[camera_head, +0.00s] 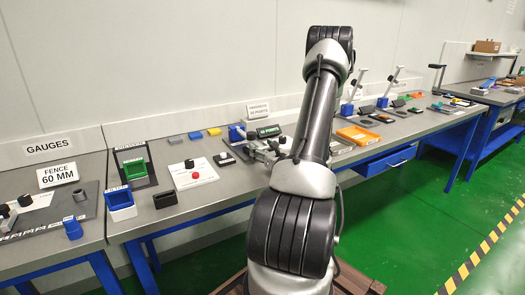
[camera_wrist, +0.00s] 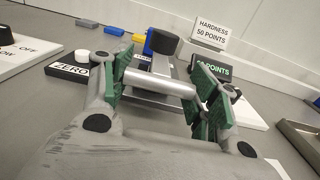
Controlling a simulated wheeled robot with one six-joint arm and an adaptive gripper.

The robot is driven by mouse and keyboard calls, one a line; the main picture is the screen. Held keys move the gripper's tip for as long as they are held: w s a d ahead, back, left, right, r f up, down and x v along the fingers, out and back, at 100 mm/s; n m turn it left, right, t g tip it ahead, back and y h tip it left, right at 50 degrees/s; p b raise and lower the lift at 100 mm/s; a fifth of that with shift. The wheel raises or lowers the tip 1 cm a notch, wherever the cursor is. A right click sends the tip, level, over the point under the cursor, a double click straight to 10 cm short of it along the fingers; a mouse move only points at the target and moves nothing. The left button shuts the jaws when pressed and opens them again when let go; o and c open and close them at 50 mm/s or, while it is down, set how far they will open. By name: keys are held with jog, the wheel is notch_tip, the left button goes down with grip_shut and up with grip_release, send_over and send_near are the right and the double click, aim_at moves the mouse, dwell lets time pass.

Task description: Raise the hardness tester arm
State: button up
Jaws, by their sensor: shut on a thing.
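The hardness tester (camera_head: 238,133) is a blue-bodied device on the grey bench, left of my arm. In the wrist view its blue body (camera_wrist: 149,45) and black round knob (camera_wrist: 163,41) are at the top middle. A silver crossbar (camera_wrist: 160,82), which looks like the handle of the tester arm, lies between my green finger pads. My gripper (camera_wrist: 163,85) is shut on this bar. In the head view my gripper (camera_head: 268,150) is small and partly hidden, beside the tester. How high the arm stands is hard to tell.
A ZERO block (camera_wrist: 70,73) with a white button is left of my gripper. A "Hardness 50 points" sign (camera_wrist: 210,32) and a dark display (camera_wrist: 227,70) stand behind. A grey tray (camera_wrist: 302,138) is at the right. An orange tray (camera_head: 358,135) lies farther right.

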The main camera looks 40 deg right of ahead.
jog(key=shift+r, duration=0.7)
jog(key=w+r+g+y, duration=0.1)
jog(key=w+r+g, duration=0.15)
jog(key=r, duration=0.35)
jog(key=w+r+g+y, duration=0.1)
jog(key=w+r+g, duration=0.1)
jog(key=r+g, duration=0.3)
jog(key=w+d+r+t, duration=0.1)
jog(key=w+d+r, duration=0.3)
jog(key=w+r, duration=0.6)
jog(key=shift+w+r, duration=0.35)
jog(key=shift+w, duration=0.6)
jog(key=shift+t, duration=0.25)
jog(key=o, duration=1.5)
jog(key=shift+f, duration=0.1)
jog(key=shift+c, duration=0.2)
